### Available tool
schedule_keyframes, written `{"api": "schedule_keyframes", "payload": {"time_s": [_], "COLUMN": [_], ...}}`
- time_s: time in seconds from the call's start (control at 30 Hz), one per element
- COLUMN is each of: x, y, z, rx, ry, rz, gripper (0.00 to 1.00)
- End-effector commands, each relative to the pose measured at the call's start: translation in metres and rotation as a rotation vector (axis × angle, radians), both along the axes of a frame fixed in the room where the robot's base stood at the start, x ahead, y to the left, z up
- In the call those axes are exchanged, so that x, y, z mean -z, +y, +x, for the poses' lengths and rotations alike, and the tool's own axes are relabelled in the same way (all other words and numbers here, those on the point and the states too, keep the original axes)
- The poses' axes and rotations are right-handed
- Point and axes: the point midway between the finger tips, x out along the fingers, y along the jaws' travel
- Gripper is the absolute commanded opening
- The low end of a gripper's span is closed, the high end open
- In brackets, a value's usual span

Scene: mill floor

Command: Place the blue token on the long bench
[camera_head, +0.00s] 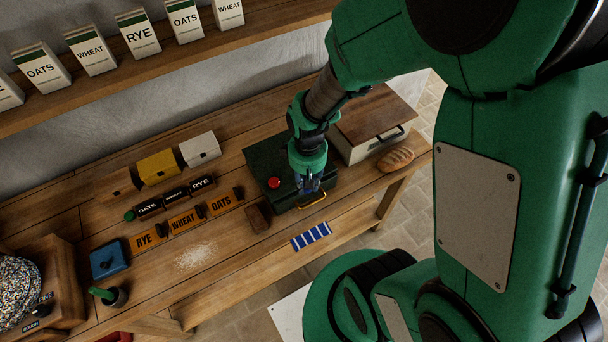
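The long wooden bench (238,240) runs from lower left to upper right along the wall. My gripper (309,187) points down over the dark green box (262,160), near its front edge and yellow handle (313,202). Small bluish parts show at the gripper's tip, but I cannot tell whether they are fingers or a held token. The finger opening is too small to make out. I cannot clearly identify a blue token anywhere on the bench.
A red knob (273,183) is on the green box. Bread (396,159), a blue-and-white striped cloth (311,236), a brown block (258,217), orange labelled blocks (184,221) and a blue box (108,259) stand around. Spilled flour (195,255) lies on bare wood.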

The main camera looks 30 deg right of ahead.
Motion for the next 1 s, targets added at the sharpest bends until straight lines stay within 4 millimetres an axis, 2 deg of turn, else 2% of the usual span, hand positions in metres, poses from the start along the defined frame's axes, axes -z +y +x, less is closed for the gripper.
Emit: {"api": "schedule_keyframes", "payload": {"time_s": [0.37,0.57,0.77,1.0], "x": [0.000,-0.001,-0.002,-0.002], "y": [0.000,0.000,0.003,0.010], "z": [0.003,0.022,0.064,0.133], "rx": [0.001,0.015,0.045,0.099], "ry": [0.000,0.000,0.000,0.000], "rz": [0.000,0.000,0.000,0.000], "gripper": [0.14,0.14,0.14,0.14]}}
